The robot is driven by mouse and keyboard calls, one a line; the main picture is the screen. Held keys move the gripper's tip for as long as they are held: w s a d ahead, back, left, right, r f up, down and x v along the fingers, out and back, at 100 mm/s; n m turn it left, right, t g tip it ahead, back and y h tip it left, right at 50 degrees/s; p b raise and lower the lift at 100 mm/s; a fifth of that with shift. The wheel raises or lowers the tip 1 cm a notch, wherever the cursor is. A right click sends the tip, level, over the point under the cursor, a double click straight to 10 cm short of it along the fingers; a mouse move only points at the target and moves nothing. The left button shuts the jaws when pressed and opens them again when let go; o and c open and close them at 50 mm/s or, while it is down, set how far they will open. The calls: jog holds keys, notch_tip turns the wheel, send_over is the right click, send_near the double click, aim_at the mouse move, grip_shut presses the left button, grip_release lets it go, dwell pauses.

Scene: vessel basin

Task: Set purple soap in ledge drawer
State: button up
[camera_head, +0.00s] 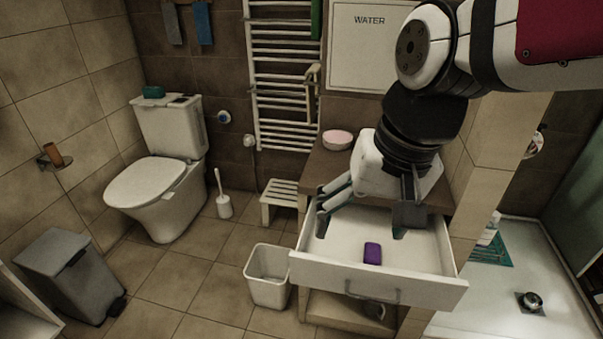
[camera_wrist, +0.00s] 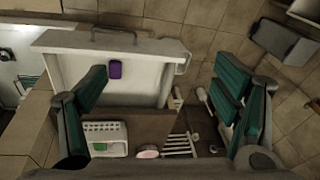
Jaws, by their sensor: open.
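The purple soap (camera_head: 372,253) lies flat inside the open white ledge drawer (camera_head: 330,270), near its front panel. In the wrist view the soap (camera_wrist: 115,69) also lies on the drawer floor, close to the handle side. The drawer (camera_wrist: 65,42) is pulled out from under the brown ledge (camera_head: 318,172). My gripper (camera_head: 360,225) is above the back part of the drawer, apart from the soap. In the wrist view its teal-padded fingers (camera_wrist: 165,100) are wide apart with nothing between them.
A pink-topped bowl (camera_head: 337,139) stands on the ledge. A white bin (camera_head: 268,275) stands left of the drawer, with a small stool (camera_head: 282,200) behind it. A towel rail (camera_head: 285,75) is on the back wall. A shower tray (camera_head: 500,300) lies to the right.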

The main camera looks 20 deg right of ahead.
jog(key=s+a+n, duration=0.1)
jog(key=s+n, duration=0.3)
jog(key=s, duration=0.2)
jog(key=shift+r+n+t+h, duration=0.3)
jog(key=shift+n+t+h, duration=0.1)
jog(key=shift+t, duration=0.5)
notch_tip(320, 180, up, 5)
jog(key=p, duration=0.4)
jog(key=shift+r, duration=0.1)
jog(key=shift+w, duration=0.1)
